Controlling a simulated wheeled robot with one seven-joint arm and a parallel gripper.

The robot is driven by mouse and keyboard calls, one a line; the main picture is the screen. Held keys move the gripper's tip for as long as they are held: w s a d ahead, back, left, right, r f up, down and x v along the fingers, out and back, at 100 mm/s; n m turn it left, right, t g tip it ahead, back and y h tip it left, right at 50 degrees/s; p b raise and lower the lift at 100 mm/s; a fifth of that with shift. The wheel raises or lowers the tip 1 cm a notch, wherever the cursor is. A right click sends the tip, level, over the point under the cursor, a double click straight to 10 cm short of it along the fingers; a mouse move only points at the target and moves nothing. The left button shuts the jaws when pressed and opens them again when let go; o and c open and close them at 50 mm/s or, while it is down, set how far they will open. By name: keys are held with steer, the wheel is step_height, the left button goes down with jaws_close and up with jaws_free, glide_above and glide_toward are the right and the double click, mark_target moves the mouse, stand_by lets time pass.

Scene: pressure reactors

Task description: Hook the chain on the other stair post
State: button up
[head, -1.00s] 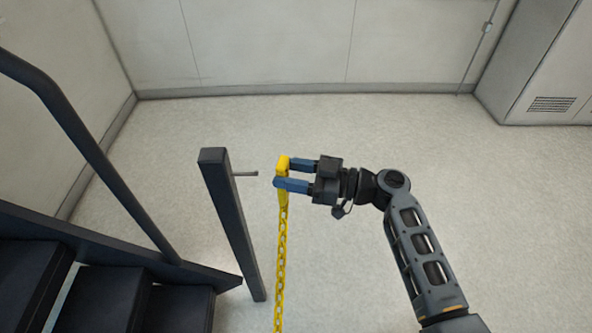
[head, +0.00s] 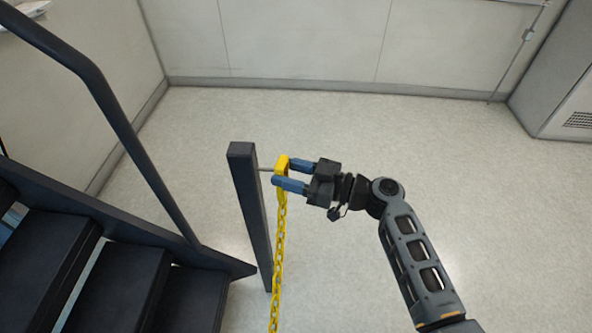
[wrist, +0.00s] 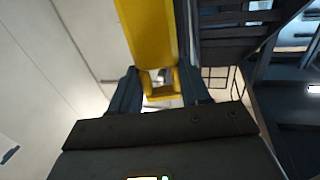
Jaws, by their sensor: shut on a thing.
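The yellow chain (head: 277,255) hangs down from a yellow end piece (head: 282,164), which also shows large in the wrist view (wrist: 148,35). My gripper (head: 283,175) is shut on this end piece, one blue finger on each side. The dark square stair post (head: 247,200) stands just left of it, with a short thin pin (head: 266,169) sticking out to the right near its top. The yellow end piece is at the pin's tip in the head view. Whether the pin is inside its opening or only beside it, I cannot tell.
Dark stairs (head: 110,280) with a sloping handrail (head: 120,120) stand at the left. A grey cabinet (head: 570,100) is at the upper right by the back wall (head: 300,40). The floor (head: 430,140) behind and right of my arm is clear.

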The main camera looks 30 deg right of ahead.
steer(key=shift+w+a, duration=0.55)
steer(key=shift+a, duration=0.2)
steer(key=shift+a+f, duration=0.15)
steer(key=shift+f, duration=0.1)
steer(key=shift+w+a+f+b, duration=0.3)
steer(key=shift+w+a+b, duration=0.05)
steer(key=shift+b, duration=0.85)
steer(key=o, duration=1.2)
